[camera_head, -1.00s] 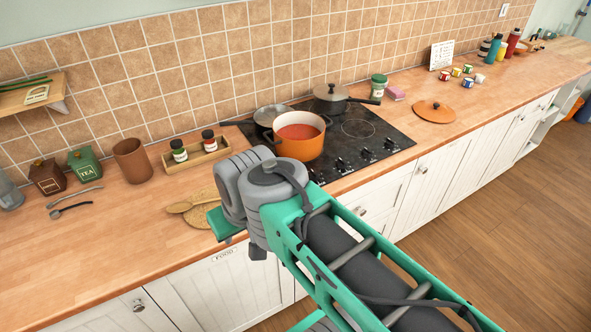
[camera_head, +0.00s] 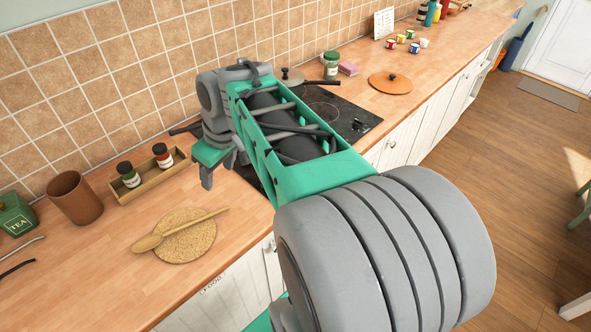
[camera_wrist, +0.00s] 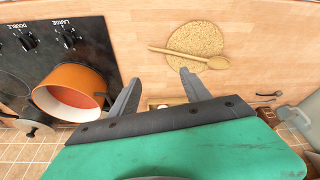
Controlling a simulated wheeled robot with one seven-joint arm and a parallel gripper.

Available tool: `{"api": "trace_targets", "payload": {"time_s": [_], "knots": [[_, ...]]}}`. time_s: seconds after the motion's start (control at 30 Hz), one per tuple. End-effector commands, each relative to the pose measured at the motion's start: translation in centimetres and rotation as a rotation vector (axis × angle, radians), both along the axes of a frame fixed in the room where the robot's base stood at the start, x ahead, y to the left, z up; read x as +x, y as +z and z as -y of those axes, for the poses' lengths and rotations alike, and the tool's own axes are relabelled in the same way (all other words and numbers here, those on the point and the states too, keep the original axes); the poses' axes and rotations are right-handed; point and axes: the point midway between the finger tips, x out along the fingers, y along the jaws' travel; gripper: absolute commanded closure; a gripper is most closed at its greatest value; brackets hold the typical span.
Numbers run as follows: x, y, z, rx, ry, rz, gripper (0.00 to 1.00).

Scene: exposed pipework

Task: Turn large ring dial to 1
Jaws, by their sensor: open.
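The dial labelled LARGE (camera_wrist: 69,40) is a black knob on the black hob (camera_wrist: 90,60), at the upper left of the wrist view. The dial labelled DOUBLE (camera_wrist: 26,43) is to its left. I cannot read the LARGE dial's setting. My gripper (camera_wrist: 159,78) is open and empty, with its fingers over the wooden worktop beside the hob, apart from the dial. In the head view my gripper (camera_head: 220,172) hangs above the worktop's back part, and my arm hides most of the hob (camera_head: 325,110), including the LARGE dial.
An orange pot (camera_wrist: 72,92) with red contents stands on the hob near the left finger. A cork mat (camera_head: 185,237) with a wooden spoon (camera_head: 148,243) lies on the worktop. A tray (camera_head: 155,185) holds two jars. Worktop between hob and mat is clear.

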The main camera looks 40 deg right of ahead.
Motion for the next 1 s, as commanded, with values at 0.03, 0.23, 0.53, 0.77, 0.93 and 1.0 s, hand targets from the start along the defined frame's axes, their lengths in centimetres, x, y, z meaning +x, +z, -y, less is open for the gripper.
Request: {"api": "trace_targets", "payload": {"time_s": [0.03, 0.23, 0.53, 0.77, 0.93, 1.0], "knots": [[1.6, -2.1, 4.6, 0.013, 0.047, -0.023, 0.45], [1.5, -7.9, 20.1, 0.047, 0.326, 0.016, 0.45], [-0.4, -11.7, 25.3, 0.048, 0.456, 0.066, 0.45], [0.9, -15.6, 24.1, 0.048, 0.453, 0.063, 0.45], [1.5, -17.3, 23.7, 0.045, 0.453, 0.065, 0.45], [1.5, -17.6, 23.7, 0.044, 0.452, 0.064, 0.45]]}}
